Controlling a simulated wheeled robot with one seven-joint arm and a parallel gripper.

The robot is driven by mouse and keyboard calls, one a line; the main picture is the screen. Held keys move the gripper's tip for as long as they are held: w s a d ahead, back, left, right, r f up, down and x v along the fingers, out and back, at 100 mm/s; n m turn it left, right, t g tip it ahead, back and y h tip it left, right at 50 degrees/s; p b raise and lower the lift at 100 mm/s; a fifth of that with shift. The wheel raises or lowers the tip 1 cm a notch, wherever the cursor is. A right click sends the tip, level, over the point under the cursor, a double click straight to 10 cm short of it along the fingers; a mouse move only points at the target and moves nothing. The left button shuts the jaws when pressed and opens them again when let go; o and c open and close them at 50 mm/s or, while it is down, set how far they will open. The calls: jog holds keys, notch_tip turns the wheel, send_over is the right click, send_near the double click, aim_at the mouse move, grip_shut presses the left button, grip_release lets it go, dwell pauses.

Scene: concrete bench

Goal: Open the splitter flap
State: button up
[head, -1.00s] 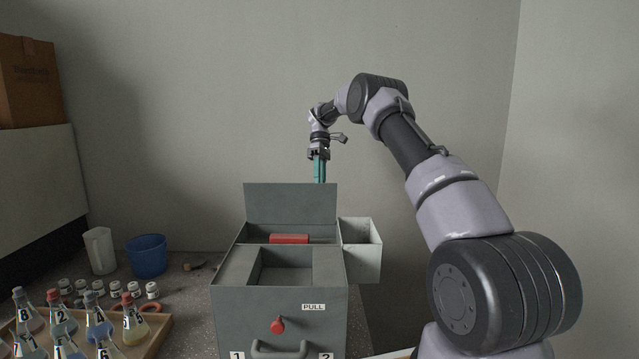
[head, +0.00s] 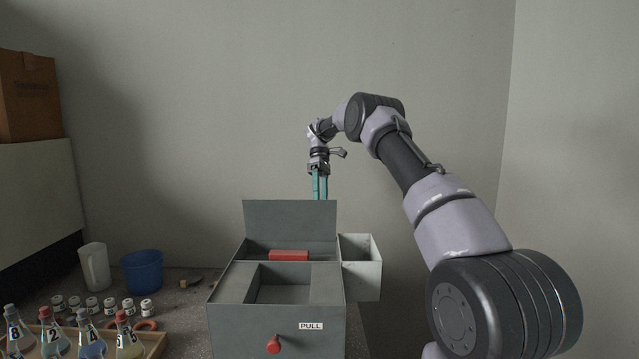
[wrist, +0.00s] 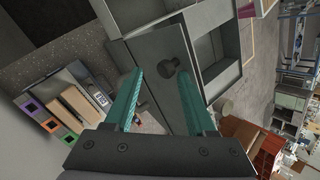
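A grey metal box (head: 225,318) stands on the bench. A flat grey plate, which looks like the flap (head: 290,220), stands upright across its top. In the wrist view a grey panel (wrist: 150,45), probably the flap's far face, carries a dark round knob (wrist: 170,67). My gripper (head: 320,197) is above and behind the plate's top edge, near its right corner, and its tips may be partly hidden by it. Its two teal fingers are apart and empty; in the wrist view (wrist: 160,85) the knob shows between them. I cannot tell whether they touch it.
A red block (head: 289,256) lies in the box top, behind an open recess. A pale side bin (head: 361,268) sits on the right. A red knob (head: 273,345) and PULL label are in front. Flasks, small jars, a blue bucket (head: 142,271) and a white jug (head: 94,268) stand left.

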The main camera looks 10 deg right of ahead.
notch_tip(320, 180, up, 9)
jog(key=shift+a+f, duration=0.2)
dwell(0.3)
